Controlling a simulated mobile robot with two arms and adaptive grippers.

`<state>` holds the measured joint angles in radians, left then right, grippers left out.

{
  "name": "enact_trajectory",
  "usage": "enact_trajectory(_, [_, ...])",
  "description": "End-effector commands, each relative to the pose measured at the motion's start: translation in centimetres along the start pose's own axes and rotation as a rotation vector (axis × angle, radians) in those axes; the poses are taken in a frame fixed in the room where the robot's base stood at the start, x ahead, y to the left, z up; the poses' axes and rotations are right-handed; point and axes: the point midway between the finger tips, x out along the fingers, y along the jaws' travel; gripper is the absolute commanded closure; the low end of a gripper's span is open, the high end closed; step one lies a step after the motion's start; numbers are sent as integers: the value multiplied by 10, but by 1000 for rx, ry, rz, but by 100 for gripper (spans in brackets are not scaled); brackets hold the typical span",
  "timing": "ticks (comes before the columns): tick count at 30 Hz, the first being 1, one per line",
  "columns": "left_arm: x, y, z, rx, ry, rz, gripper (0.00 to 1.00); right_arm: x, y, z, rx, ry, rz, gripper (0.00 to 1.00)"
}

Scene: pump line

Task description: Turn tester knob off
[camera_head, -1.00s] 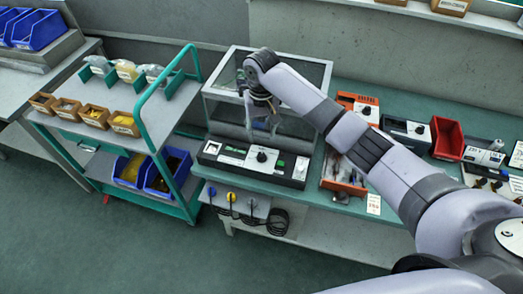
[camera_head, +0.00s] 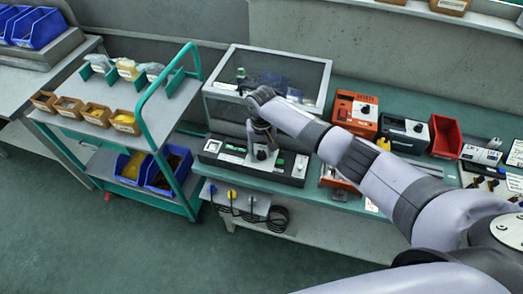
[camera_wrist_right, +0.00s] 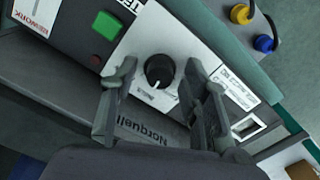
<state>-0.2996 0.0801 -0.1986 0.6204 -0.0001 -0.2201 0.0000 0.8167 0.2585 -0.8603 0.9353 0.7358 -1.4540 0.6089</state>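The tester (camera_head: 222,156) is a long black box with a white front panel on the green bench, below a clear-sided cabinet. Its round black knob (camera_wrist_right: 159,70) has a white pointer mark and sits on the white panel in the right wrist view. My right gripper (camera_wrist_right: 160,72) is open, one finger on each side of the knob, with visible gaps to it. In the head view my right gripper (camera_head: 262,150) reaches down onto the front of the tester and partly covers the knob area. My left gripper is not in view.
A green square button (camera_wrist_right: 107,25) is beside the knob. The clear cabinet (camera_head: 300,82) stands behind the tester. A green-handled cart (camera_head: 142,105) with bins is at left. An orange box (camera_head: 355,112) and a red bin (camera_head: 446,136) are at right. Cables hang below the bench edge.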

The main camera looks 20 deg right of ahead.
Motion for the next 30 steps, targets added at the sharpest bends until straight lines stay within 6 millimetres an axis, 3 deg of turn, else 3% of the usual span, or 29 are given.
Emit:
enact_trajectory(18, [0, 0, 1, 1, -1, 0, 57, 0, 0, 0, 0, 0, 0, 100])
enact_trajectory(30, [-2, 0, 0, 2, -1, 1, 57, -1, 0, 0, -49, 0, 0, 100])
